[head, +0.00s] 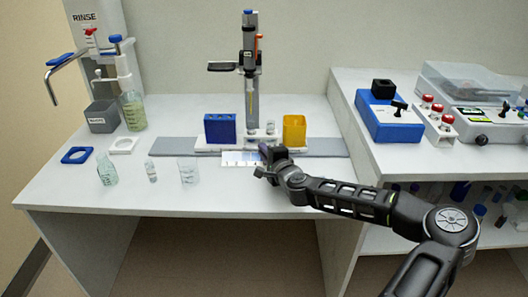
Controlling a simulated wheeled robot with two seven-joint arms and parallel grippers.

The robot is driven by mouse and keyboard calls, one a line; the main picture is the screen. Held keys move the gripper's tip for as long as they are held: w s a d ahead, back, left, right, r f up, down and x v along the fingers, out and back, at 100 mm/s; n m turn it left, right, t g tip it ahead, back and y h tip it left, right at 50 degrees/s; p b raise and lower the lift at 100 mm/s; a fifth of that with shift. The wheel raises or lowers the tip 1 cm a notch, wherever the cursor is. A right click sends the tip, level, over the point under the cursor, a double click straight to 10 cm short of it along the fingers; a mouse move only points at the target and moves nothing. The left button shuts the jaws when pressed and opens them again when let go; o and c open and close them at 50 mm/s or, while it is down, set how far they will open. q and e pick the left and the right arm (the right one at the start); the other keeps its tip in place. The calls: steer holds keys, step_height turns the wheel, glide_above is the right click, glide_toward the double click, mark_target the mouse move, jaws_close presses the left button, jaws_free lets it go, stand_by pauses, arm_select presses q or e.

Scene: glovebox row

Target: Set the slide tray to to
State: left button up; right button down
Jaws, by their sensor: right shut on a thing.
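The slide tray (209,147) is a white carrier on a grey rail (172,147) in the middle of the bench. It bears a blue box (220,129) at its left, a yellow box (294,130) at its right and small vials (270,128) between them. A pale marked scale strip (238,158) lies along its front. My right gripper (267,160) is at the tray's front, right of its middle, and is shut on it. The gripped part is hidden behind the jaws, and the gripper covers the scale's right end. My left gripper is not in view.
A dispenser stand (251,70) rises behind the tray. Left are a rinse station (100,60), a bottle (134,111), a flask (106,168), a vial (151,171) and a beaker (188,170). A higher bench with devices (388,115) stands right.

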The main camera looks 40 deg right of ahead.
stand_by(0.6)
steer(key=w+a, duration=0.2)
steer(key=a, duration=0.1)
steer(key=w+a, duration=0.2)
steer(key=shift+a, duration=0.2)
steer(key=shift+d, duration=0.1)
steer(key=c, duration=1.5)
jaws_free()
steer(key=shift+s, duration=0.2)
steer(key=v, duration=0.7)
steer(key=shift+s, duration=0.25)
